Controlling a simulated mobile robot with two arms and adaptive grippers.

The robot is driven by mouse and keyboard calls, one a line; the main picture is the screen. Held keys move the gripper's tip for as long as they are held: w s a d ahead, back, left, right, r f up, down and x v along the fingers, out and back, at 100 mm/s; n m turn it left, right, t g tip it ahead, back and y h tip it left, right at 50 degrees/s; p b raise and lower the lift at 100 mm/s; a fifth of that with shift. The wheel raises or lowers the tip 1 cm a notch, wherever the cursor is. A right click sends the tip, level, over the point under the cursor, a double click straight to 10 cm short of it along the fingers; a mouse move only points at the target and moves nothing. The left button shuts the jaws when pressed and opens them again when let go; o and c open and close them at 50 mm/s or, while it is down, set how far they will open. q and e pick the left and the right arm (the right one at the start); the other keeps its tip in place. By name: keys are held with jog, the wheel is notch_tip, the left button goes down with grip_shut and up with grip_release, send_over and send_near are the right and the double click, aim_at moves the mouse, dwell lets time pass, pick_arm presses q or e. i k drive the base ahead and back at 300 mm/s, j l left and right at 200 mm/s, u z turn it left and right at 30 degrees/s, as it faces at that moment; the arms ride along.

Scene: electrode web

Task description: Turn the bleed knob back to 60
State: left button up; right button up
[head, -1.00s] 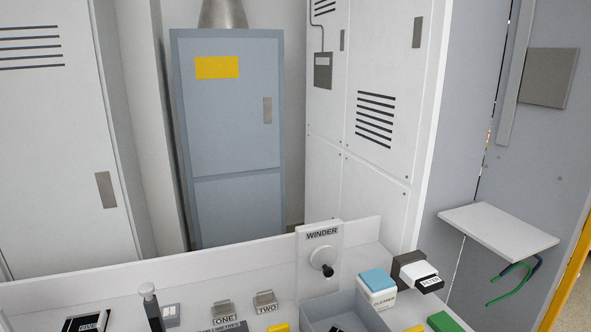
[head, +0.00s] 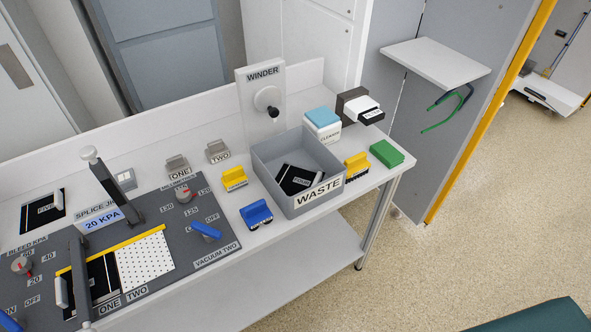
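The bleed knob (head: 21,265) is a small grey dial with a red mark at the far left of the grey splice jig panel (head: 195,262). It sits under the label BLEED KPA, with the numbers 20, 40 and 60 around it. The knob is small, and I cannot tell exactly which number its mark points to. A display on the jig (head: 103,224) reads 20 KPA. A second dial with a red mark (head: 184,195) is at the panel's right, with numbers around 120 to 130. Neither of my grippers is in view.
Dark clamp arms (head: 112,190) stand up from the panel beside the white perforated plate (head: 146,258). A blue lever (head: 205,231) marks VACUUM TWO. The grey WASTE bin (head: 272,160), yellow and blue handled tools, and the WINDER post (head: 262,80) stand to the right.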

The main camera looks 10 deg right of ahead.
aim_at(22, 265)
jog(key=j+u, duration=0.2)
jog(key=u, duration=0.95)
jog(key=i+l, duration=0.05)
